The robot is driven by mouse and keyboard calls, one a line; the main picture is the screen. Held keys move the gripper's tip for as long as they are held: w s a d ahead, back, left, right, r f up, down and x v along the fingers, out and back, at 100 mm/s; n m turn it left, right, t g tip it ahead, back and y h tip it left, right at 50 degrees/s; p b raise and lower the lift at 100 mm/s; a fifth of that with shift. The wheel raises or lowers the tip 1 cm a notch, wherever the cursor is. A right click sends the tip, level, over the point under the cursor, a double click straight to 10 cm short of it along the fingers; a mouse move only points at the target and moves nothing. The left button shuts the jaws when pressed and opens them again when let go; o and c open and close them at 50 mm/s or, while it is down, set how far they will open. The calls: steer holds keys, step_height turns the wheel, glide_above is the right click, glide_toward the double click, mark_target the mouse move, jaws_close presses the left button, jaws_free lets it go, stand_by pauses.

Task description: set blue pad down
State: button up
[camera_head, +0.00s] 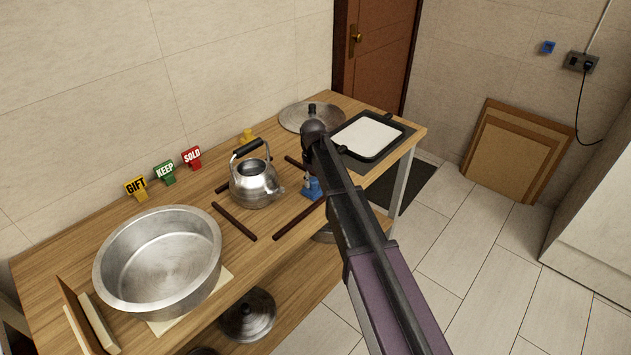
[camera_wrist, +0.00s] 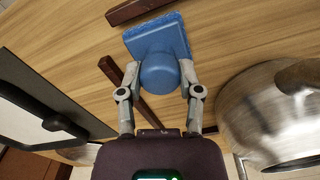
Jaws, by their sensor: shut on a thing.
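The blue pad (camera_head: 312,188) has a flat square base and a round knob on top. In the wrist view the blue pad (camera_wrist: 158,36) lies just beyond my fingertips, over the wooden counter. My gripper (camera_wrist: 160,72) is shut on its knob, one finger on each side. In the head view my gripper (camera_head: 310,172) is partly hidden by my arm, right of the kettle. I cannot tell whether the base touches the counter.
A metal kettle (camera_head: 256,184) stands close to the left. Dark wooden strips (camera_head: 234,221) (camera_wrist: 128,86) lie around the pad. A black-rimmed white tray (camera_head: 368,136) is behind right. A large metal basin (camera_head: 160,258) and GIFT, KEEP and SOLD signs (camera_head: 165,172) are left.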

mark_target(313, 179)
steer(key=shift+f, duration=0.1)
steer(key=o, duration=1)
step_height(313, 179, up, 12)
steer(key=p, duration=1.2)
stand_by(0.4)
steer(key=s+d+m, duration=0.2)
steer(key=s+d, duration=0.6)
steer(key=s+d+m, duration=0.2)
steer(key=s+d, duration=0.5)
steer(key=s, duration=0.2)
steer(key=s+d+m, duration=0.2)
steer(key=s+d, duration=0.6)
steer(key=shift+s+d+m, duration=0.3)
steer(key=shift+s+m, duration=0.05)
steer(key=shift+m, duration=0.05)
